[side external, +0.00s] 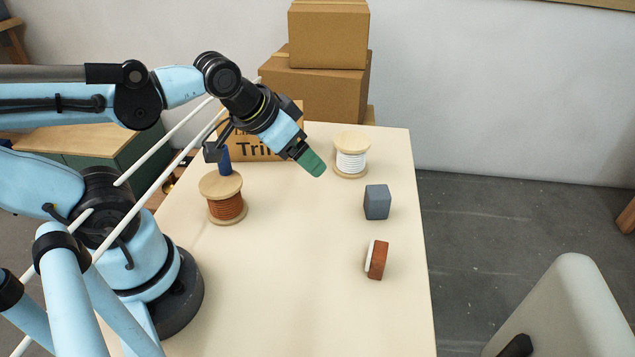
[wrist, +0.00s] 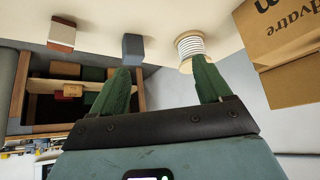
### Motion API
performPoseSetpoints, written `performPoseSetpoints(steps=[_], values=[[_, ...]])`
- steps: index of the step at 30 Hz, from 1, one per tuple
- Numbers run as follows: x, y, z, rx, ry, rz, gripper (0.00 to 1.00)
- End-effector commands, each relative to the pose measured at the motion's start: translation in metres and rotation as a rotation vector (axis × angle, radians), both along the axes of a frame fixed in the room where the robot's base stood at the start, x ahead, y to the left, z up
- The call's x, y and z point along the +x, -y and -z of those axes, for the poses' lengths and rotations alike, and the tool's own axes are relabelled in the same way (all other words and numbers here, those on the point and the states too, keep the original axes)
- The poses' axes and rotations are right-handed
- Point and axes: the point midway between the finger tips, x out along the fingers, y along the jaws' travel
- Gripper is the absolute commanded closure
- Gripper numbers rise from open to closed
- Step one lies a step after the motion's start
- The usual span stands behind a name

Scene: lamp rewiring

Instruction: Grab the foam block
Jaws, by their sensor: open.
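The foam block, which I take to be the blue-grey cube (side external: 377,202), stands on the table right of centre, between the white spool and a red-brown block. It also shows at the top of the wrist view (wrist: 133,47), beyond the tip of the left green finger. My gripper (side external: 313,163) is in the air above the table, to the left of the cube and farther back, apart from it. In the wrist view its two green fingers (wrist: 162,68) are spread with nothing between them.
A white-wound spool (side external: 351,160) stands behind the cube. A red-brown block with a white side (side external: 377,260) lies in front of it. A copper-coloured spool (side external: 227,207) and a printed cardboard box (side external: 262,147) are on the left. The table (side external: 310,290) is bare at the front.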

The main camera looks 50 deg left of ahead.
Motion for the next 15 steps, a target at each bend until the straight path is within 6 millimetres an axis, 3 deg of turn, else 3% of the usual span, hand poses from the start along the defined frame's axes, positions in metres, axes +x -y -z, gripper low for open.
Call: performPoseSetpoints(steps=[5, 15], values=[[0.015, 0.001, 0.001, 0.205, -0.066, 0.191, 0.22], [0.065, 0.006, 0.010, 0.810, -0.294, 0.727, 0.22]])
